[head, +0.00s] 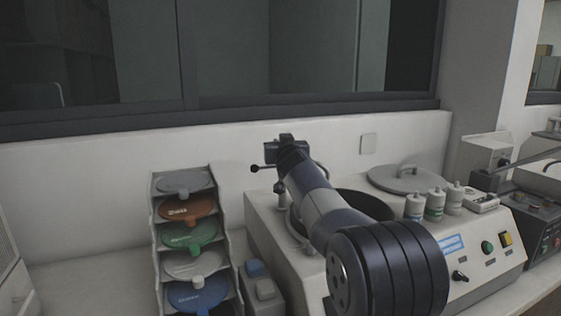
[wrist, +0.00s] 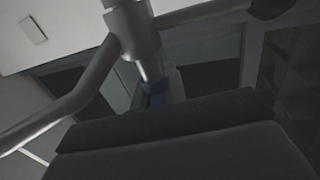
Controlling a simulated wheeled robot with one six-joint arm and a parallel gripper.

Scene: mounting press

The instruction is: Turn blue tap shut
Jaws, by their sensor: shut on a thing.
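The blue tap (wrist: 155,97) shows in the wrist view as a small blue piece at the lower end of a metal stem (wrist: 132,32), right at the edge of my dark jaws. My gripper (wrist: 168,118) is shut on it; the jaws hide most of the tap. In the head view my gripper (head: 288,147) is above the back left of the mounting press (head: 262,212), and the tap is hidden by my gripper and arm.
A metal bar (wrist: 72,103) crosses close by the stem. A dark ball-ended lever (head: 256,168) sticks out left of my gripper. Small bottles (head: 435,204) and a round lid (head: 408,179) stand on the press. A rack of coloured discs (head: 188,210) is left. A wall is behind.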

